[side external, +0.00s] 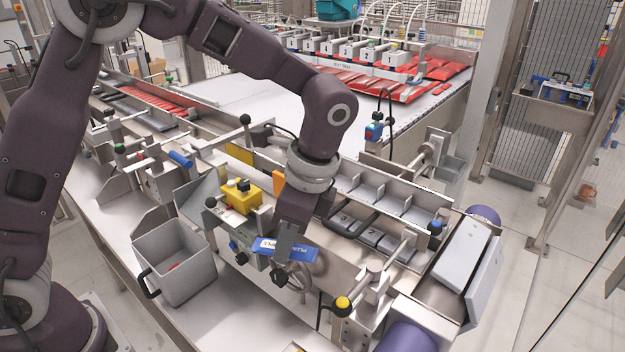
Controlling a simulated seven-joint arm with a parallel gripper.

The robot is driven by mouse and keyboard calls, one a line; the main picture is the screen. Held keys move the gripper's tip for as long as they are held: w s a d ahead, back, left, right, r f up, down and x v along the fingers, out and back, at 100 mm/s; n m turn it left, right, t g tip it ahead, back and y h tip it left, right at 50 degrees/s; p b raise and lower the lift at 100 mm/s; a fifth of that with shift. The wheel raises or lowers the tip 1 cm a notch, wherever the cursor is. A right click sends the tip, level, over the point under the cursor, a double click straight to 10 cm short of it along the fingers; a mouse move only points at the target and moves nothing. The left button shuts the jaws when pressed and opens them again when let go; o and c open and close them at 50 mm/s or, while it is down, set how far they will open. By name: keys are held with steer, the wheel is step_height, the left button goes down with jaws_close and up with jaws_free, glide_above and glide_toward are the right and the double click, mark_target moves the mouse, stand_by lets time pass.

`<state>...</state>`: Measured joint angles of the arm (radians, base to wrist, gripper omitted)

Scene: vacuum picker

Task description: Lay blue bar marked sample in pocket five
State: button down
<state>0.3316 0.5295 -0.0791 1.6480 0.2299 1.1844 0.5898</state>
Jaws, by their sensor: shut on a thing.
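My gripper (288,243) is shut on the blue bar (303,253), holding it near the front side of the machine. The bar lies roughly level and has a white label patch at its left end; the lettering is too small to read fully. The gripper covers part of the bar. A row of metal-walled pockets (374,190) runs along the conveyor behind and to the right of the gripper, with dark pieces (369,236) along its near side. No pocket number is readable, so I cannot tell which is pocket five.
A grey open bin (173,262) with something red inside stands left of the bar. Red bars (415,85) lie on the far belt.

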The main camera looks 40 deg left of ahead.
steer(key=w+d+r+n+g+h, duration=0.1)
steer(key=w+r+n, duration=0.2)
steer(key=w+n, duration=0.5)
steer(key=w+a+r+m+t+h, duration=0.1)
steer(key=w+a+r+m+t, duration=0.15)
steer(key=w+a+m, duration=1)
steer(key=w+a+r+m+t+h, duration=0.1)
steer(key=w+a+m+t, duration=0.35)
steer(key=m, duration=1.45)
steer(key=shift+g, duration=0.7)
steer(key=x, duration=0.3)
steer(key=a+x, duration=0.1)
steer(key=x, duration=0.2)
steer(key=s+x, duration=0.1)
steer(key=x, duration=0.2)
steer(key=shift+a+f, duration=0.2)
steer(key=shift+f, duration=0.05)
steer(key=shift+f, duration=0.6)
steer(key=c, duration=1.1)
jaws_free()
